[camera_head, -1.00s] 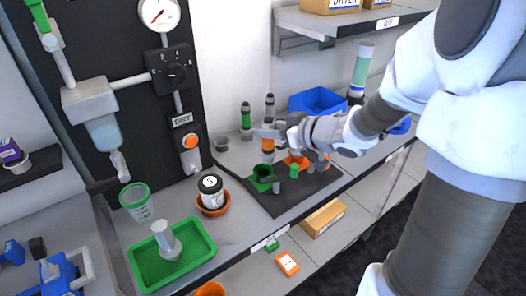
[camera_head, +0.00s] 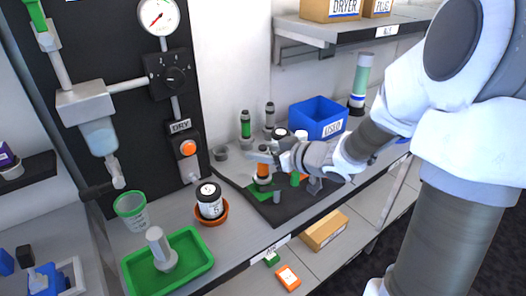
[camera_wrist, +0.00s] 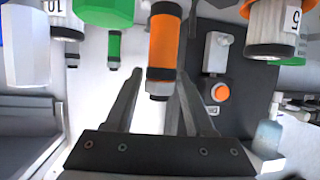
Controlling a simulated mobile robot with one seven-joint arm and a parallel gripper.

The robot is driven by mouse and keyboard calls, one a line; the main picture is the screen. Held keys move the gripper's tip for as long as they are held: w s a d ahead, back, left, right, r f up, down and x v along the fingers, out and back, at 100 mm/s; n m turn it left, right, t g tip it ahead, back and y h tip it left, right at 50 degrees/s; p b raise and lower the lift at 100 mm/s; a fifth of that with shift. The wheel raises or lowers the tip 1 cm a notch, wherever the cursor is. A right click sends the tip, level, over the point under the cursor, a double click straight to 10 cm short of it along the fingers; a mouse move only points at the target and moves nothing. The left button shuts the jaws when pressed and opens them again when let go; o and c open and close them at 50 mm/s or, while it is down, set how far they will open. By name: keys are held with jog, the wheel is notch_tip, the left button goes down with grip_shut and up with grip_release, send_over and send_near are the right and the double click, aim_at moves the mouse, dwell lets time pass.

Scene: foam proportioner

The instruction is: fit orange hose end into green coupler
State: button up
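My gripper (camera_head: 268,157) is low over the dark mat. A green upright piece (camera_head: 295,179) stands farther right. I cannot tell which green piece is the coupler, or whether the hose end touches it.
A green hose end (camera_head: 245,125) and a grey one (camera_head: 269,117) stand behind. Left are a labelled bottle (camera_head: 209,197) in an orange saucer, a green tray (camera_head: 190,262) and a green-rimmed cup (camera_head: 131,207). A blue bin (camera_head: 318,115) is back right. A shelf overhangs the right.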

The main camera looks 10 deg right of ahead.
jog(key=shift+o, duration=1)
jog(key=shift+r, duration=0.2)
jog(key=p+v, duration=0.4)
jog(key=v, duration=0.8)
